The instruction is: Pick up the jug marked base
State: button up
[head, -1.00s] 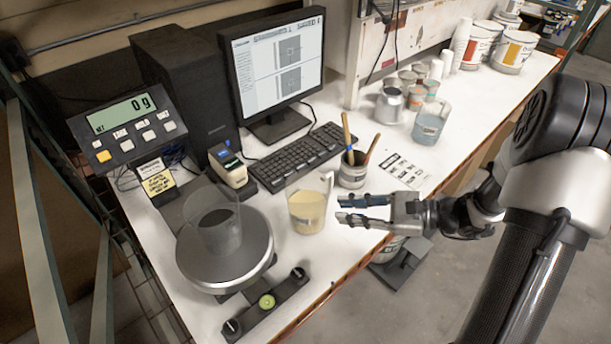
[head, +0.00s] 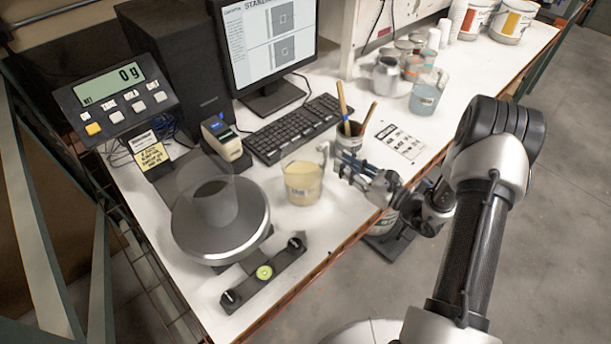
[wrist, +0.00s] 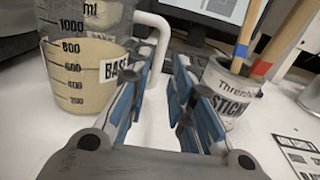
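The jug marked base (head: 303,185) is a clear measuring jug with pale cream liquid, standing upright on the white bench. In the wrist view the jug (wrist: 85,85) is at the left, its label partly hidden by a finger. Its white handle (wrist: 160,35) stands just beyond the fingertips, toward the left finger. My gripper (head: 341,164) is at the handle side of the jug, low over the bench. In the wrist view the gripper (wrist: 163,75) has its blue-padded fingers apart, with a gap between them. I cannot tell whether a finger touches the handle.
A labelled pot of stir sticks (head: 348,140) stands close behind my gripper, near the right finger in the wrist view. A scale with an empty clear vessel (head: 215,205) is left of the jug. A keyboard (head: 290,130) lies behind. A blue-liquid jug (head: 425,95) stands farther right.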

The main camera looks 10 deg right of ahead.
aim_at(327, 151)
jog(key=x, duration=0.3)
jog(key=b+x, duration=0.1)
jog(key=x, duration=0.3)
jog(key=shift+r, duration=0.25)
jog(key=shift+c, duration=0.2)
jog(key=shift+s, duration=0.1)
grip_shut()
